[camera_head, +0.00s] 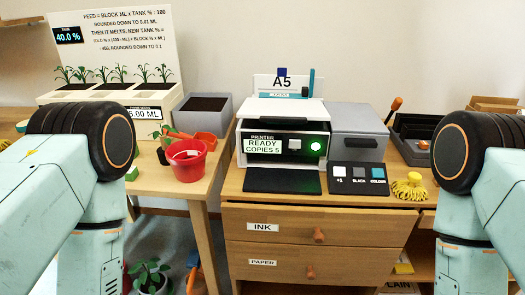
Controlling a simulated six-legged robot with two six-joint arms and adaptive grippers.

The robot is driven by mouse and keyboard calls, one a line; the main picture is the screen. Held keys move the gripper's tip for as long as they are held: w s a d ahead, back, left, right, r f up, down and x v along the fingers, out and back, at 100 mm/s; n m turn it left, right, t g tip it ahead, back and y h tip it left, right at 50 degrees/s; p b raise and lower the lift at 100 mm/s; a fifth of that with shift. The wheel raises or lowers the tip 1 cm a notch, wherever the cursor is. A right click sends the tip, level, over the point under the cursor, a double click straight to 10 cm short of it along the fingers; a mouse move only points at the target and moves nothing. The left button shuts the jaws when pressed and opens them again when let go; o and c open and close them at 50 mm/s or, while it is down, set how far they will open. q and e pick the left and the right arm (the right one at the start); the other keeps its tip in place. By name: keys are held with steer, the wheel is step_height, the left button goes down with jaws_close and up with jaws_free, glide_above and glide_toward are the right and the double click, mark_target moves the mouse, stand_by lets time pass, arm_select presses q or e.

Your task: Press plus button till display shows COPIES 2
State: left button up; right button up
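The printer (282,135) stands on the wooden desk, and its display (266,146) reads READY COPIES 5. To the right of the display are a pale square button (294,144) and a lit green round one (316,146). A dark panel (359,178) lies on the desk right of the printer's black tray, with a white key (339,171) labelled +1, a grey key (358,173) labelled BLACK and a blue key (377,173) labelled COLOUR. Only links of my two arms show at the left and right edges; neither gripper is in view.
A grey box (356,145) stands right of the printer. A yellow mop-like thing (409,187) lies right of the panel. On the left table are a red pot (187,160) and a planter (112,90) with seedlings. Drawers labelled INK (375,226) and PAPER (345,263) are shut below.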

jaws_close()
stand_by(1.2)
